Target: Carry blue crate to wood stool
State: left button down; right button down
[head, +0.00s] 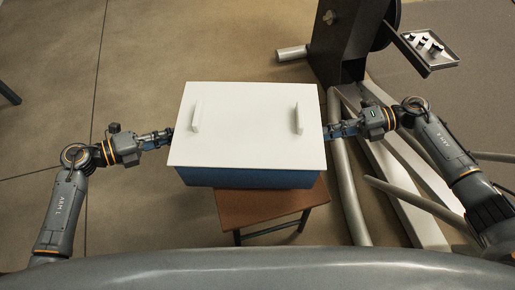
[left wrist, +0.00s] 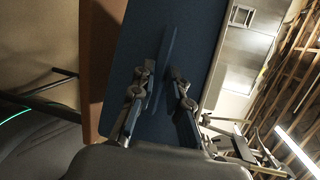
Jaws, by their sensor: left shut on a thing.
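The blue crate (head: 250,179) has a white lid (head: 247,125) with two upright white handles. It is level between my two arms, over the wood stool (head: 270,208), whose front part shows below it. I cannot tell whether crate and stool touch. My left gripper (head: 168,134) is at the crate's left side. In the left wrist view its fingers (left wrist: 162,82) are closed around a thin blue fin on the crate's side wall (left wrist: 190,35). My right gripper (head: 333,131) is at the crate's right side, its fingertips partly hidden by the lid.
A dark machine stand (head: 340,45) with a small metal tray (head: 428,48) stands at the back right. Pale beams (head: 408,170) and grey pipes (head: 343,180) lie right of the stool, below my right arm. The floor on the left (head: 50,130) is largely clear.

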pick_arm(q)
jog(key=shift+f, duration=0.1)
pick_arm(e)
jog(key=shift+f, duration=0.1)
